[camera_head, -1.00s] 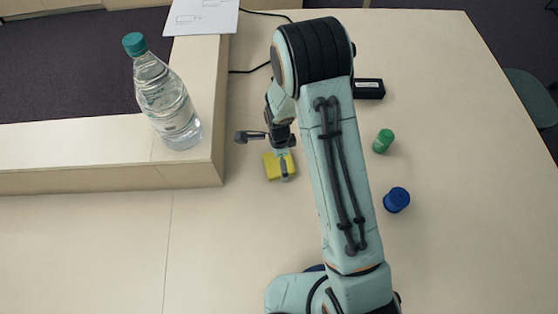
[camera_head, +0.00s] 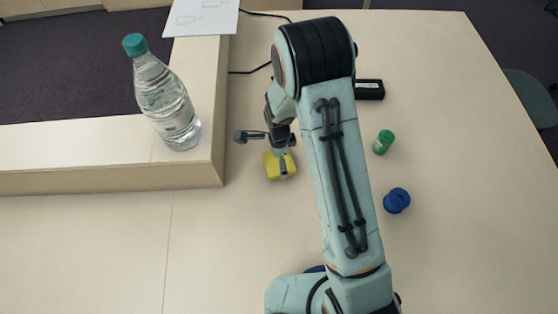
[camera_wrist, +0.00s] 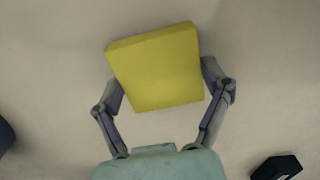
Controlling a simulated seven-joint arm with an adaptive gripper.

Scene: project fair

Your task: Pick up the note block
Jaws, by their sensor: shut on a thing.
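The note block is a yellow square block (camera_head: 271,168). In the head view it is at the tip of my gripper (camera_head: 282,165), right of the raised ledge. In the wrist view the note block (camera_wrist: 158,70) sits slightly tilted between the two fingers of my gripper (camera_wrist: 165,88), one pressed to its left side and one to its right. My gripper is shut on it. The head view does not show clearly whether the block is clear of the table.
A water bottle (camera_head: 166,98) stands on the raised ledge (camera_head: 80,155) at left. A green bottle (camera_head: 383,142), a blue object (camera_head: 397,200) and a black box (camera_head: 369,89) are right of my arm. Paper (camera_head: 203,16) and a black cable (camera_head: 250,71) are at the back.

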